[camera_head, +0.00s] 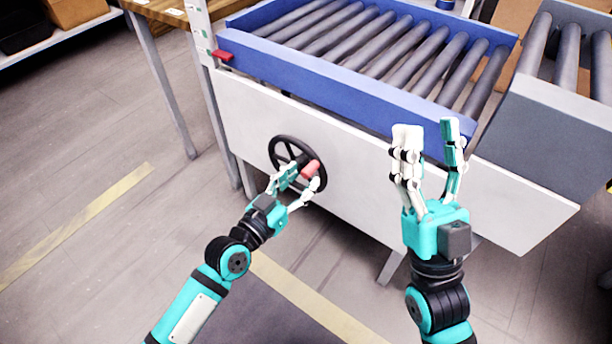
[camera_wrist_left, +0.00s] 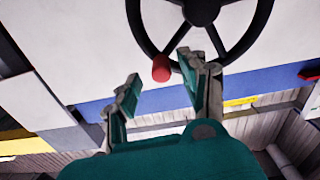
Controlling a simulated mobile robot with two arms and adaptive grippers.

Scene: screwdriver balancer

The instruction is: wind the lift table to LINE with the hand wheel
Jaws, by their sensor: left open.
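The black hand wheel (camera_head: 274,150) is on the front of a white panel; it also shows at the top of the left wrist view (camera_wrist_left: 203,12). Its red knob (camera_head: 310,169) is at the wheel's lower right in the head view. My left gripper (camera_head: 300,180) is open at the knob. In the left wrist view its fingertips (camera_wrist_left: 158,70) lie either side of the knob (camera_wrist_left: 161,67); contact cannot be told. The lift table (camera_head: 330,82) is a blue frame with grey rollers. A red pointer (camera_head: 222,55) sits by the marked post (camera_head: 200,32); marks are too small to read. My right gripper (camera_head: 428,140) is open and empty.
The white panel (camera_head: 370,180) spans the front below the lift table. A grey roller conveyor (camera_head: 545,130) stands at the right. A wooden table (camera_head: 165,10) is behind at the left. The floor in front at the left is clear, with yellow tape (camera_head: 80,225).

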